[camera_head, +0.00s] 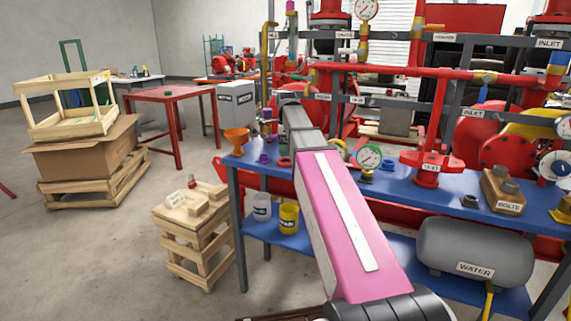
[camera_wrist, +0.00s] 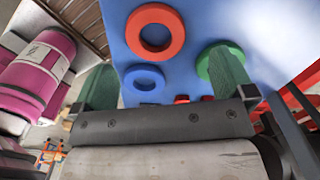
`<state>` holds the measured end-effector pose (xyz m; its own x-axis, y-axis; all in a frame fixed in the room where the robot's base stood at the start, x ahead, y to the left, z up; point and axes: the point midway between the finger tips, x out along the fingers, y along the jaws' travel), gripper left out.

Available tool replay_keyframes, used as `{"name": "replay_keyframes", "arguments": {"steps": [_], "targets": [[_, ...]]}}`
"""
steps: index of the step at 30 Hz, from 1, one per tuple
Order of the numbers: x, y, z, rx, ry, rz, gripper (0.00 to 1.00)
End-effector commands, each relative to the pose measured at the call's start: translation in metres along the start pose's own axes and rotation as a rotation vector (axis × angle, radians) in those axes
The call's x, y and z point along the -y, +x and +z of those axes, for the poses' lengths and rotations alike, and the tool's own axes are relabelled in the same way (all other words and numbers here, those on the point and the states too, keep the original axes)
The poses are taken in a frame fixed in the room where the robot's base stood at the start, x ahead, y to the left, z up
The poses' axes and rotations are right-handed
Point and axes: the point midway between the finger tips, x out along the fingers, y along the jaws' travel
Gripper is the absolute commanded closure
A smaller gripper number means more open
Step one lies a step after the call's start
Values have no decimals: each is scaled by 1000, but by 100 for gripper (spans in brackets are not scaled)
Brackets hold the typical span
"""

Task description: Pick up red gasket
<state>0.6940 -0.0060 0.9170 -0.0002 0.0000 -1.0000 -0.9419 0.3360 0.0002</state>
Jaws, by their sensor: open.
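The red gasket (camera_wrist: 132,31) is a flat red ring with an open centre, lying on a blue surface (camera_wrist: 240,25) at the upper middle of the wrist view. My gripper (camera_wrist: 164,68) shows there with two green fingers spread wide and nothing between them held. The red gasket appears beyond the fingertips, between their lines and a little nearer the left one.
A blue ring (camera_wrist: 144,69) lies between the fingers' lines, and a green ring (camera_wrist: 202,66) shows beside the right finger. In the head view, an orange funnel (camera_head: 236,137), a pressure gauge (camera_head: 369,155) and red pipework (camera_head: 428,130) stand around the blue table.

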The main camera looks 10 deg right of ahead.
Motion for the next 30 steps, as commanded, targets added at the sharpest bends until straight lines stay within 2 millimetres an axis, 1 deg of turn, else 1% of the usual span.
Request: {"name": "replay_keyframes", "arguments": {"steps": [5, 9, 12, 15, 21, 22, 23, 24, 26, 30], "targets": [[-3, 14, 0, 0, 0, 1, 0], [-6, 33, 0, 0, 0, 1, 0], [-5, 45, 0, -1, 0, 1, 0], [-5, 51, 1, 0, 0, 0, 0], [-4, 51, 1, 0, 0, -1, 0], [-4, 51, 1, 0, 0, -1, 6], [-4, 51, 1, 0, 0, -1, 16], [-4, 51, 1, 0, 0, 0, 29], [-4, 51, 1, 0, 0, 0, 49], [-4, 51, 1, 0, 0, 0, 49]]}}
